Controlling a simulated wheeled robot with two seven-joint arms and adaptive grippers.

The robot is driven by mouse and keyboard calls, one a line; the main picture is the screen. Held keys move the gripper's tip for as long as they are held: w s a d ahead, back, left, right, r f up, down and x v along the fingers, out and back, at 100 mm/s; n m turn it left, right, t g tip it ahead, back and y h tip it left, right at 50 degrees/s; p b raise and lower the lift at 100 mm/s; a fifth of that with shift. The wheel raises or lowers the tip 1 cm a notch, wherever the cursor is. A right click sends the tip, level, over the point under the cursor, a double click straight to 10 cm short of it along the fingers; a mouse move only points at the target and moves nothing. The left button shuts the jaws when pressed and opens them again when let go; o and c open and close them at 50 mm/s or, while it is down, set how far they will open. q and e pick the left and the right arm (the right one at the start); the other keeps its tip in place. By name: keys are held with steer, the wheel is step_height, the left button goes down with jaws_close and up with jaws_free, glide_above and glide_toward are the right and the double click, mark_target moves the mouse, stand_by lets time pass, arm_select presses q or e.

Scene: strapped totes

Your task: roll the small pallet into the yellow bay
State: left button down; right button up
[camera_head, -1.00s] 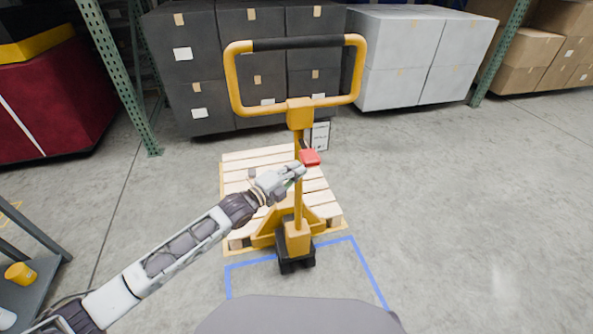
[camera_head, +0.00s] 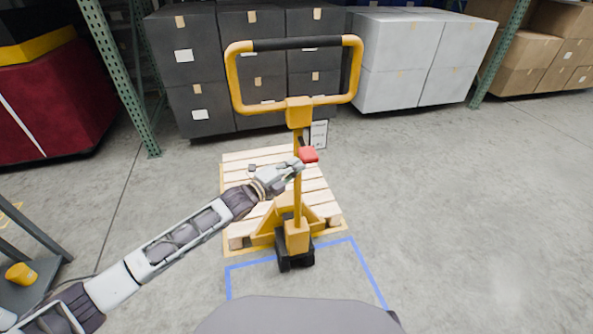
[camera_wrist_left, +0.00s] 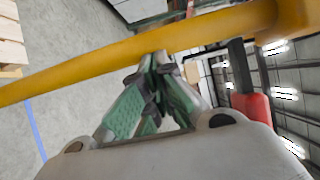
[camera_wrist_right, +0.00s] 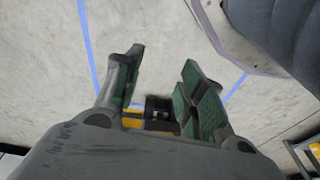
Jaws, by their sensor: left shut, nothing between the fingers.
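The small wooden pallet (camera_head: 240,165) lies on the floor ahead, with a yellow pallet jack (camera_head: 297,235) at its near end. The jack's upright mast carries a looped handle (camera_head: 355,75) with a dark grip and a red lever (camera_head: 308,154). My left gripper (camera_head: 298,166) is shut and empty beside the mast, just below the red lever. In the left wrist view its closed fingertips (camera_wrist_left: 158,62) are at the yellow mast (camera_wrist_left: 100,66); I cannot tell whether they touch. My right gripper (camera_wrist_right: 158,75) is open and empty. Yellow floor tape (camera_head: 221,185) edges the pallet.
A blue floor outline (camera_head: 365,265) lies in front of the jack. Dark boxes (camera_head: 205,60), pale grey boxes (camera_head: 400,60) and a green rack post (camera_head: 125,80) stand behind. A low grey cart (camera_head: 30,265) stands at left. The floor at right is clear.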

arm_select(q)
steer(key=w, duration=0.1)
steer(key=w+a, duration=0.1)
steer(key=w, duration=0.1)
steer(key=shift+w, duration=0.1)
arm_select(e)
steer(key=shift+s+d+f, duration=0.1)
steer(key=shift+s+f, duration=0.2)
steer(key=shift+f, duration=0.35)
steer(key=shift+r, duration=0.1)
